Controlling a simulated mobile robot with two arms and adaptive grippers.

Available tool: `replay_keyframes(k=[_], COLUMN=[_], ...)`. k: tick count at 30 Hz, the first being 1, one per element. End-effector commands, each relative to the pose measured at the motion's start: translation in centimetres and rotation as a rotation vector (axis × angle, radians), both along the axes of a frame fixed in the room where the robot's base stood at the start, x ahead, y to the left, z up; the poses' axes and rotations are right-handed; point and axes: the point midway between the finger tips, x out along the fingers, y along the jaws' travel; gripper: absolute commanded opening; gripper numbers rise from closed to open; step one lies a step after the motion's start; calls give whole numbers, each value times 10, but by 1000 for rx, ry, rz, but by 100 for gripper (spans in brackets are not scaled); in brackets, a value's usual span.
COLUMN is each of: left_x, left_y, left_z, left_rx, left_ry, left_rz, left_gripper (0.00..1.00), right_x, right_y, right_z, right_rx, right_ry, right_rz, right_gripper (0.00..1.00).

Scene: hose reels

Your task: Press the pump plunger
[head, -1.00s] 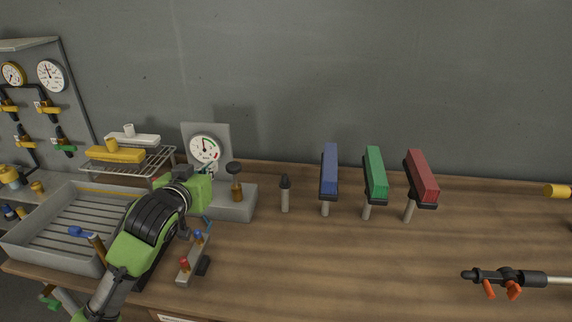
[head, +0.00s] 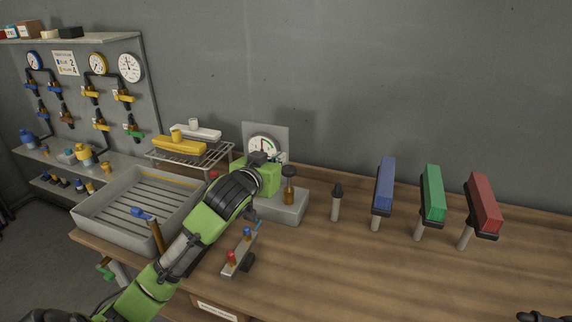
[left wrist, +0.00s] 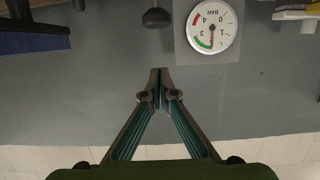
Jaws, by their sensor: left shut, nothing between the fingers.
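The pump stands on the bench, with a grey base (head: 285,209), a round pressure gauge (head: 263,146) on a back plate, and a plunger (head: 289,172) with a dark round knob on a brass body. My left gripper (head: 264,158) is shut and empty, just left of the plunger knob and in front of the gauge, hiding its lower part. In the left wrist view the shut fingertips (left wrist: 160,72) are apart from the knob (left wrist: 156,17). The gauge (left wrist: 212,25) appears upside down there, its needle near the green band.
A grey slatted tray (head: 88,212) and a wire rack (head: 222,155) with yellow and white pieces stand left. A small stand with red and blue knobs (head: 240,252) is below my arm. Blue (head: 385,184), green (head: 433,193) and red (head: 484,203) brushes stand right.

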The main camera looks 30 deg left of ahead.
Motion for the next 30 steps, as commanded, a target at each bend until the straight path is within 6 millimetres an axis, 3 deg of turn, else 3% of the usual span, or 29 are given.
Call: replay_keyframes(k=[9, 12, 18, 30], left_x=[53, 52, 52, 51], left_y=[13, 12, 12, 12], left_z=[-11, -31, -49, -54], left_rx=[0, -1, 1, 1], left_ry=[0, 6, 1, 0], left_rz=[1, -1, -1, -1], left_gripper=[0, 0, 0, 0], right_x=[-3, -5, -5, -5], right_y=[-3, -4, -6, -6], right_z=[14, 17, 20, 20], right_rx=[-3, -5, -7, -7], right_ry=[4, 6, 7, 7], right_rz=[1, 2, 1, 1], right_gripper=[40, 40, 40, 40])
